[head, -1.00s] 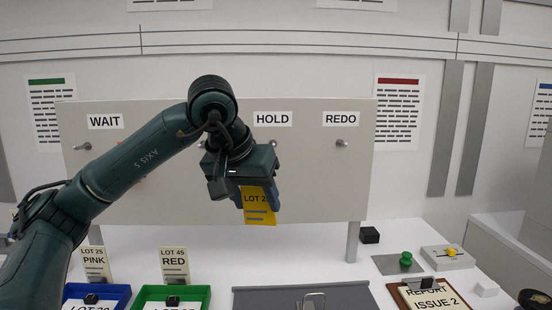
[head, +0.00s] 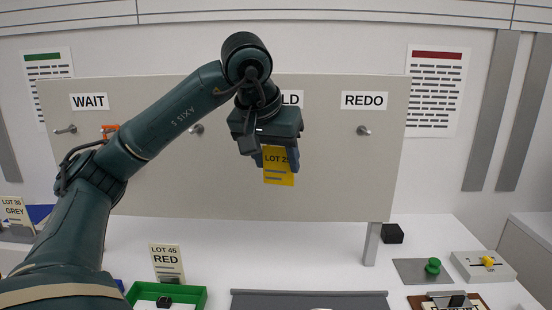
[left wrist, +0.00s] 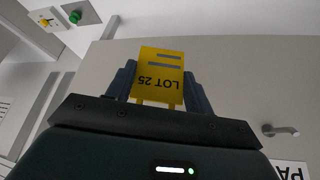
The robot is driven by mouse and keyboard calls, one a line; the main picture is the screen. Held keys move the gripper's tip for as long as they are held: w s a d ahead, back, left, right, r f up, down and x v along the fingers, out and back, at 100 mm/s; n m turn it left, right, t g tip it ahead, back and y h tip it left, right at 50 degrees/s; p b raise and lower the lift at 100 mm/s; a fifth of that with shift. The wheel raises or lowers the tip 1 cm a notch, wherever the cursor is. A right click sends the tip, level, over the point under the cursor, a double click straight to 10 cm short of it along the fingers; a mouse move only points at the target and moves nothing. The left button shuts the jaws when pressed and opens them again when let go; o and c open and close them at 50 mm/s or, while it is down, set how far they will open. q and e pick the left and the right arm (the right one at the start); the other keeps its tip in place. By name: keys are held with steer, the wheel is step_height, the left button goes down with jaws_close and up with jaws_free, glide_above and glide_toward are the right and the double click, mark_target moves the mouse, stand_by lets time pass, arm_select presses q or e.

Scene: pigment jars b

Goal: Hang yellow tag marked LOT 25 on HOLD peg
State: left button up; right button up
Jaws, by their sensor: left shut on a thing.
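The yellow tag (head: 279,166), marked LOT 25, hangs upright below my left gripper (head: 279,150), which is shut on its upper end. In the left wrist view the tag (left wrist: 158,75) shows between the two fingers (left wrist: 157,88), its lettering upside down. The gripper is in front of the pale peg board (head: 225,185), below the HOLD label (head: 292,97), whose left half it covers. The HOLD peg is hidden behind the gripper. I cannot tell the gap between tag and board. My right gripper is out of view.
The REDO peg (head: 363,130) is bare on the right. Another bare peg (head: 197,129) is left of the gripper, and the WAIT peg (head: 65,130) is farther left. An orange item (head: 109,130) shows behind my arm. A green tray (head: 195,296) stands on the white table below.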

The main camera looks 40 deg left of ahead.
arm_select(q)
steer(key=w+a+f+p, duration=0.1)
steer(key=w+a, duration=0.4)
steer(key=w, duration=0.1)
steer(key=shift+w+a+f+p, duration=0.15)
steer(key=shift+w+a+p, duration=0.15)
steer(key=shift+w+a, duration=0.05)
stand_by(0.7)
stand_by(0.4)
steer(key=o, duration=1.2)
